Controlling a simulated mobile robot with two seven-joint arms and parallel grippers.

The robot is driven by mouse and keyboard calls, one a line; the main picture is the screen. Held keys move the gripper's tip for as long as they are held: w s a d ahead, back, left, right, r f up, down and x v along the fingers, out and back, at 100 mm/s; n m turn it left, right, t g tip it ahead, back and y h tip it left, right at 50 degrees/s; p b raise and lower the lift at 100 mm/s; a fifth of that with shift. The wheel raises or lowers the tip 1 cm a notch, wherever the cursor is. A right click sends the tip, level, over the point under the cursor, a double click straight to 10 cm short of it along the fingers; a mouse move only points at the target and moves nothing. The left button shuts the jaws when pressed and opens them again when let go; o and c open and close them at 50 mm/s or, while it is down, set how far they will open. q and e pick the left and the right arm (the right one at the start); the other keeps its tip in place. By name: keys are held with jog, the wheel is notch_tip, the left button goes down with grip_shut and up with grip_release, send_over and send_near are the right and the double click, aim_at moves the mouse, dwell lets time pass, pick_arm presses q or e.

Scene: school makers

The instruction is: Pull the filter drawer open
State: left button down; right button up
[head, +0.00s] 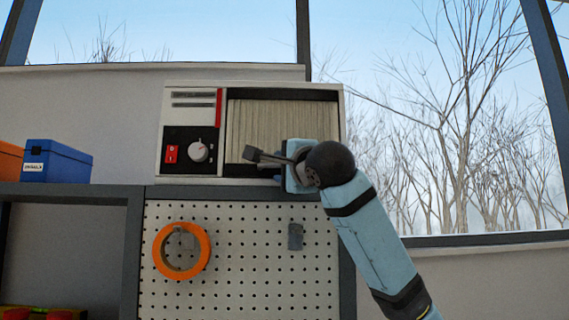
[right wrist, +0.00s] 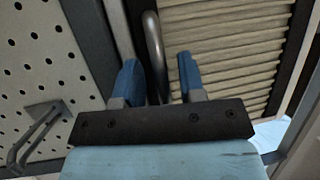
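The filter drawer (head: 265,122) is the pleated cream panel on the right of a white machine (head: 194,88); it looks flush in its dark frame. The pleats also fill the upper right of the right wrist view (right wrist: 235,45). My right gripper (head: 281,172) is at the drawer's lower part and hides some of it. In the right wrist view its blue fingers (right wrist: 158,65) are apart, and a curved grey metal handle (right wrist: 153,45) lies between them, with a gap visible on both sides. My left gripper is not in view.
The machine has a red switch (head: 171,154) and a dial (head: 199,151). Below is a white pegboard (head: 235,285) with an orange tape roll (head: 160,252) and a grey hook (head: 295,237). A blue box (head: 60,160) stands on the shelf at left.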

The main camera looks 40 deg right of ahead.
jog(key=shift+s+a, duration=0.1)
jog(key=shift+s, duration=0.1)
grip_shut()
pick_arm(q)
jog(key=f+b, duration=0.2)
jog(key=b, duration=0.1)
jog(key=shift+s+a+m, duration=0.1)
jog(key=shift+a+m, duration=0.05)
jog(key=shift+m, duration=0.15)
pick_arm(e)
jog(key=s, duration=0.1)
jog(key=s+a, duration=0.2)
jog(key=s, duration=0.1)
jog(key=shift+a, duration=0.25)
grip_release()
